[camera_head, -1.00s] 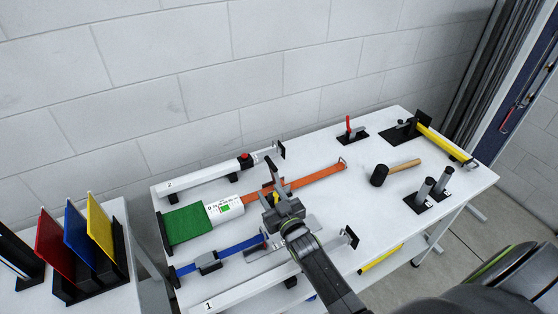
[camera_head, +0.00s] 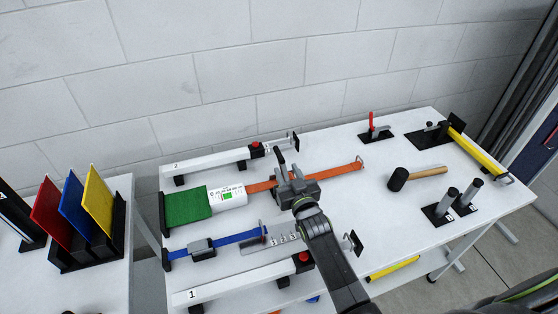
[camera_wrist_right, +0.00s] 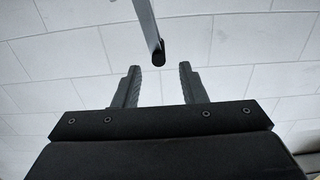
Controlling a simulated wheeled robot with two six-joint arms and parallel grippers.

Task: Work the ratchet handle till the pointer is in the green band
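A white gauge housing (camera_head: 228,197) with a row of marks and a small green patch (camera_head: 227,195) sits on the green pad and orange strap line; its pointer is too small to tell. The orange strap (camera_head: 335,175) runs right from it to a hook. My right gripper (camera_head: 287,172) is over the strap, just right of the gauge, and hides most of the ratchet there. In the right wrist view my gripper (camera_wrist_right: 158,88) is open and empty. A grey handle bar with a black tip (camera_wrist_right: 153,32) comes down just beyond its fingertips, apart from them. My left gripper is not in view.
Two white rails, marked 2 (camera_head: 215,162) and 1 (camera_head: 240,282), flank the strap lines. A blue strap (camera_head: 235,239) lies in front. A mallet (camera_head: 415,175), black stands and a yellow bar (camera_head: 475,152) are at the right. Coloured panels (camera_head: 98,205) stand at the left.

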